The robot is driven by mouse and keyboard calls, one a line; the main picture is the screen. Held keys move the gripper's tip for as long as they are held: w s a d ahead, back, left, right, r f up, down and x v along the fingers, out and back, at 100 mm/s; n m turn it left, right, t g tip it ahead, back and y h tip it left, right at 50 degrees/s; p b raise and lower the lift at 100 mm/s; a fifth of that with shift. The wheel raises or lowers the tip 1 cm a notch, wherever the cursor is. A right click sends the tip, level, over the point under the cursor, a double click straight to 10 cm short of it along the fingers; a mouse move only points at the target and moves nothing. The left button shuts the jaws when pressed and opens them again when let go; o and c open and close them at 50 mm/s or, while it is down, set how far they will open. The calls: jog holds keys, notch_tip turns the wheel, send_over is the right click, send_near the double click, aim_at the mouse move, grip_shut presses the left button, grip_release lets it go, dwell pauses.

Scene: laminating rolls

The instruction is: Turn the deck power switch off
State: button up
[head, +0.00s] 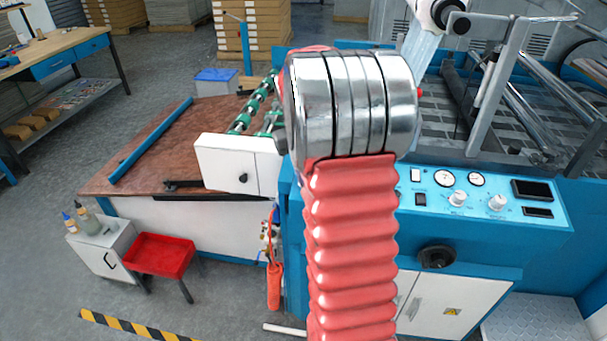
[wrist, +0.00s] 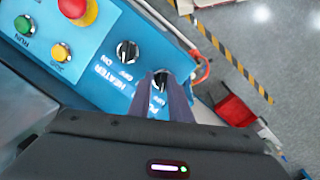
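In the wrist view, a black rotary switch (wrist: 161,77) with a white pointer sits low on a blue control panel (wrist: 95,85). Its label is mostly hidden by my fingers, though a "P" and "OFF" show in part. The two dark fingers of my gripper (wrist: 162,86) are apart, with blue panel visible between them. Their tips are on either side of this switch; I cannot tell whether they touch it. In the head view my gripper is hidden behind my arm.
Near the switch are a HEATER knob (wrist: 127,52), a yellow button (wrist: 61,52), a green RUN button (wrist: 24,25) and a red mushroom button (wrist: 77,10).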

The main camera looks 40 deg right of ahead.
jog(key=shift+w+a+f, duration=0.15)
jog(key=shift+a+f, duration=0.2)
jog(key=shift+w+r, duration=0.1)
jog(key=shift+r, duration=0.15)
notch_tip(320, 180, up, 14)
jog(key=a, duration=0.1)
jog(key=shift+w, duration=0.15)
dwell(0.4)
jog(key=shift+f, duration=0.1)
